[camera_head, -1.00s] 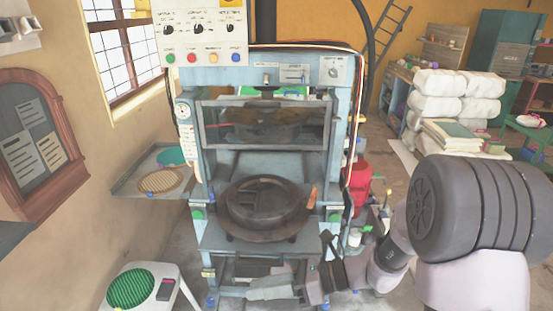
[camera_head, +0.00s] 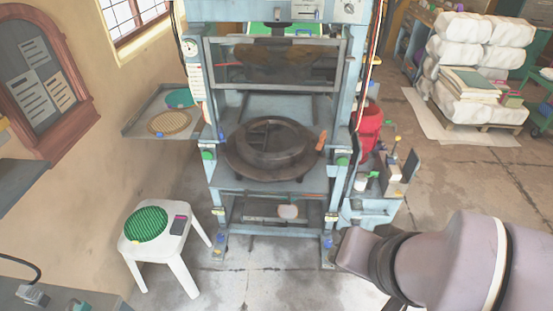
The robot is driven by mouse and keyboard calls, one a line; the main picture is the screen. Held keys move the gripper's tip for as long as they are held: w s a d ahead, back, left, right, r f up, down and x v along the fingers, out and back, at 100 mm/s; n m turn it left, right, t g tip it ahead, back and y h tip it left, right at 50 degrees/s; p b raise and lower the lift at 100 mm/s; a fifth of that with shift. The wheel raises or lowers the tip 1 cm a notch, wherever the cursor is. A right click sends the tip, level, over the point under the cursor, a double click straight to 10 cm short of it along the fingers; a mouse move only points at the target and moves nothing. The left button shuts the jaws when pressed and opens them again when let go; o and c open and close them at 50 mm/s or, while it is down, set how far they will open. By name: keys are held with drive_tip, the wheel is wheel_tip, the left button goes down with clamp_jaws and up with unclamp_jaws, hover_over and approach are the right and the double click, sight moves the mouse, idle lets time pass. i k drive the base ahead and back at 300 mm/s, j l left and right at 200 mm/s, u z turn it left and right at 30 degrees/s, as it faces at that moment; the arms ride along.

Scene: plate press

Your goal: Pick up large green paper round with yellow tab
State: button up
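A large green ribbed round (camera_head: 146,224) lies flat on the white stool (camera_head: 172,252) at the lower left, with a small yellow spot at its near edge that looks like the tab. A small dark and pink object (camera_head: 179,225) lies beside it on the stool. Part of my arm shows at the lower right, well away from the stool. My gripper's fingers do not show, so what they hold is hidden.
The blue press (camera_head: 272,190) stands in the middle with a dark round plate (camera_head: 272,150). A side shelf (camera_head: 140,120) holds a teal round (camera_head: 180,98) and a tan round (camera_head: 168,122). Bare floor lies between stool and press. A dark surface fills the lower left corner.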

sight(146, 224)
drive_tip(key=u, duration=1.55)
drive_tip(key=i+u, duration=0.15)
drive_tip(key=i, duration=0.6)
drive_tip(key=i+l+u, duration=0.1)
drive_tip(key=i, duration=0.65)
drive_tip(key=l, duration=0.1)
